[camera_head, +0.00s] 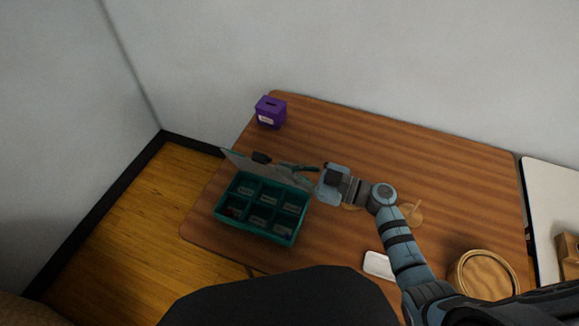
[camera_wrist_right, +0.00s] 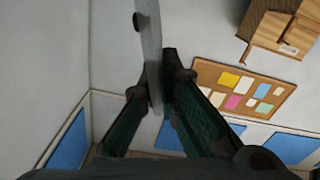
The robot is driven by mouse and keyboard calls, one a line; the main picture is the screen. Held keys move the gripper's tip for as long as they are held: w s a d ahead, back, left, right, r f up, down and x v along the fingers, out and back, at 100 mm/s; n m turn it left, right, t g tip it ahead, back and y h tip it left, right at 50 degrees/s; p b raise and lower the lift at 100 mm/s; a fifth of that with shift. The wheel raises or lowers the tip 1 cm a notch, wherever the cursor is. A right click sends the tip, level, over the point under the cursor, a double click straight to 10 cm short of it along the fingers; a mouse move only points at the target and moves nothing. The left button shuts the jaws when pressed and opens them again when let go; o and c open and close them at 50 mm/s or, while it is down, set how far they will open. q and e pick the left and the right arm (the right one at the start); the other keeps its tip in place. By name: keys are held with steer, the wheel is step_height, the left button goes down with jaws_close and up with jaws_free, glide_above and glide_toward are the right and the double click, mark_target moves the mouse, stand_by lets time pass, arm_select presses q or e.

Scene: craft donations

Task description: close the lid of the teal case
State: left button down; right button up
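The teal case (camera_head: 258,233) sits on the left part of the table, its compartments facing up with small items inside. Its grey, see-through lid (camera_head: 240,161) stands open, tilted up along the case's far side. My right gripper (camera_head: 272,160) reaches in from the right at the lid's upper edge. In the right wrist view, the lid (camera_wrist_right: 149,45) shows nearly edge-on between the fingertips of the right gripper (camera_wrist_right: 160,82), which close in on it from both sides. The fingers partly hide the lid's edge. My left gripper is not in view.
A purple box (camera_head: 270,112) with a slot stands at the table's back left corner. A white flat object (camera_head: 378,265), a round wooden hoop (camera_head: 460,272) and a small wooden stand (camera_head: 411,217) lie to the right. The middle of the wooden table (camera_head: 400,150) is clear behind my right arm.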

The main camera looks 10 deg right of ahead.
steer(key=o, duration=0.5)
steer(key=shift+c, duration=0.2)
steer(key=v, duration=1.2)
steer(key=shift+d+f, duration=0.1)
